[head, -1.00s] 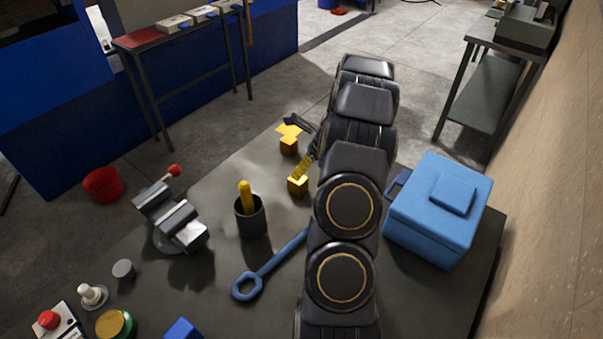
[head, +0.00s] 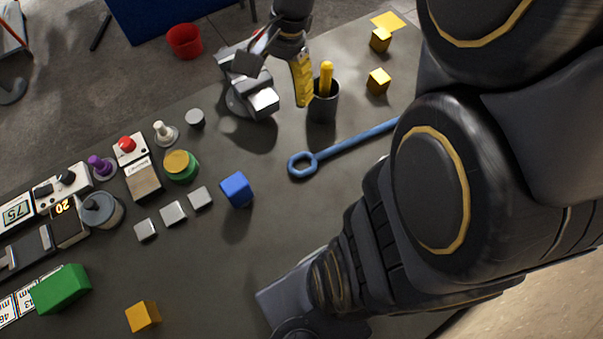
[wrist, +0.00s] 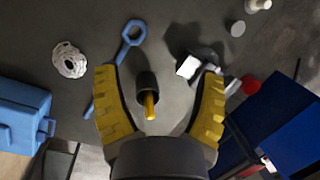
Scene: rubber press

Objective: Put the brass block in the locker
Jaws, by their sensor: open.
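Two yellow cubes, a far one (head: 380,41) and a nearer one (head: 378,81), rest on the dark table at the back right in the head view. An orange-yellow cube (head: 143,316) lies at the front left. I cannot tell which is the brass block. A light blue box (wrist: 20,115), perhaps the locker, shows at the left of the wrist view, partly cut off; it is outside the head view. My gripper (head: 275,84) is open and empty, above the table near the vise and cup. Its yellow-padded fingers (wrist: 160,100) spread wide in the wrist view.
A dark cup (head: 323,103) holding a yellow-handled item stands near my gripper. The grey vise (head: 262,101) is close by. A blue ring wrench (head: 345,147), a blue cube (head: 237,189) and a green block (head: 62,289) lie on the table. Front-centre table is clear.

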